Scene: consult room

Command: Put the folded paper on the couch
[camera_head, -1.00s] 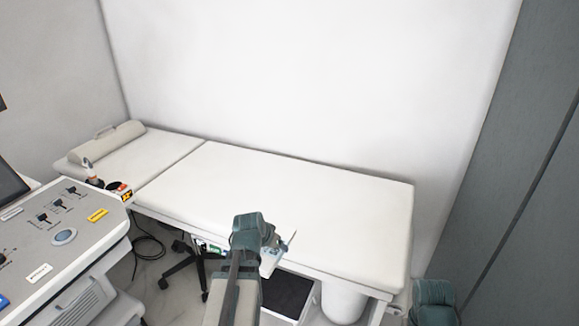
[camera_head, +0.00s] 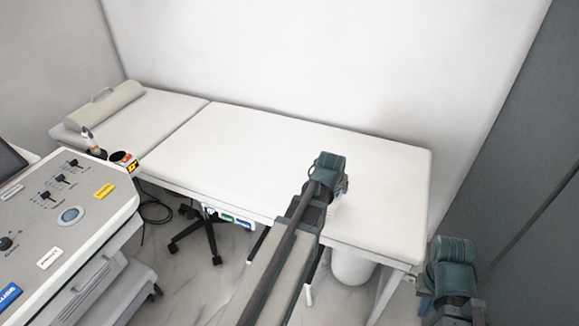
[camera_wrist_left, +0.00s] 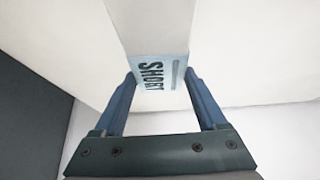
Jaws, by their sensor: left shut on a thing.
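The couch (camera_head: 255,140) is a long white padded bed against the white wall in the head view. My left arm reaches over its front edge toward the right half, and the wrist hides most of the left gripper there. In the left wrist view, my left gripper (camera_wrist_left: 160,76) is shut on the folded paper (camera_wrist_left: 162,72), a pale blue and white piece with "SHORT" printed on it. In the head view the paper is mostly hidden behind the wrist. My right gripper (camera_head: 428,287) is low at the right, beyond the couch's front right corner; its fingers are unclear.
A grey machine with a control panel (camera_head: 60,205) stands at the left front. A cushion roll (camera_head: 104,105) lies on the couch's left end. A wheeled stool base (camera_head: 198,235) and a white bin (camera_head: 352,266) are under the couch. The couch's middle is clear.

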